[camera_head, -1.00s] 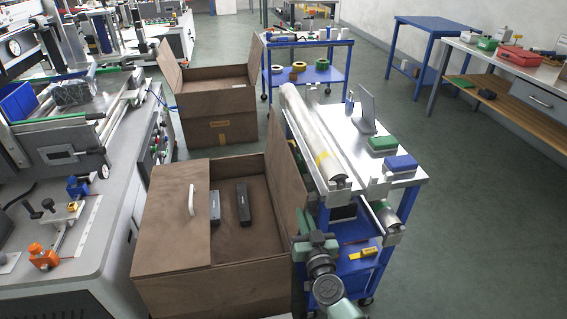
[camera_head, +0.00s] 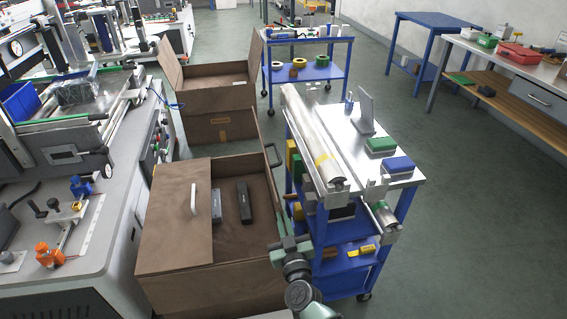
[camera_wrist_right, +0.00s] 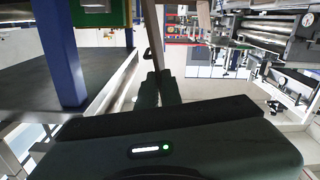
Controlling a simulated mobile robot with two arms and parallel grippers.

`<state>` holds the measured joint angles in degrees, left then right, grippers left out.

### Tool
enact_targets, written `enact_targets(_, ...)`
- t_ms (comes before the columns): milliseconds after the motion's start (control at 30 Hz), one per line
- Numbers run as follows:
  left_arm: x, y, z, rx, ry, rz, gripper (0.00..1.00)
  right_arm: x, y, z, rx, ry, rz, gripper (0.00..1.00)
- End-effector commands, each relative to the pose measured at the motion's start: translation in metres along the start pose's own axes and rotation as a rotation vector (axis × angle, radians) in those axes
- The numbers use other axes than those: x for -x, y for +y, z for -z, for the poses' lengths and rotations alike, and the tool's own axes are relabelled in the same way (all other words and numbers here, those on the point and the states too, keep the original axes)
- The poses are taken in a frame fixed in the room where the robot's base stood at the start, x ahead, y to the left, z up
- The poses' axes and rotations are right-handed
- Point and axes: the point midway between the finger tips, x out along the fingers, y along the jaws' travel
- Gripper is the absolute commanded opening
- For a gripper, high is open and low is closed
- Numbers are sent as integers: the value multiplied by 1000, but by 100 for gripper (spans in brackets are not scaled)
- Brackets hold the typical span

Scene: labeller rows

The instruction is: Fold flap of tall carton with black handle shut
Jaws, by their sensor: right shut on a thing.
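The tall brown carton (camera_head: 235,262) stands in the foreground of the head view. Its left flap (camera_head: 176,228), with a white handle (camera_head: 194,199), lies flat over the left part of the opening. Its right flap (camera_head: 276,192) stands nearly upright and shows almost edge-on. A black handle (camera_head: 273,155) sits near the flap's far end. My right gripper (camera_head: 285,250) is at the flap's near end, its fingers closed on the flap's edge. The fingers show in the wrist view (camera_wrist_right: 161,88); the exact contact is hard to see. My left gripper is not in view.
Inside the carton lie a black device (camera_head: 243,203) and a grey one (camera_head: 215,207). A blue cart (camera_head: 403,178) with a roller stands close on the right. A grey machine (camera_head: 80,245) is on the left; another open carton (camera_head: 218,100) stands behind.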

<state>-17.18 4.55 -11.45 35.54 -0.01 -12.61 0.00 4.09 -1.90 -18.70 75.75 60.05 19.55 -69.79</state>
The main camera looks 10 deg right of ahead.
Motion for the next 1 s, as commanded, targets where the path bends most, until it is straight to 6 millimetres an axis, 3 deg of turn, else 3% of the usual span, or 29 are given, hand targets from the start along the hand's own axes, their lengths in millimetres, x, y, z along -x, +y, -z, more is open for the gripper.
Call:
enact_targets(400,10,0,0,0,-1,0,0,2,-42,-7,225,-9,6,0)
enact_targets(1000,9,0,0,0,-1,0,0,2,-55,-12,306,-9,6,0)
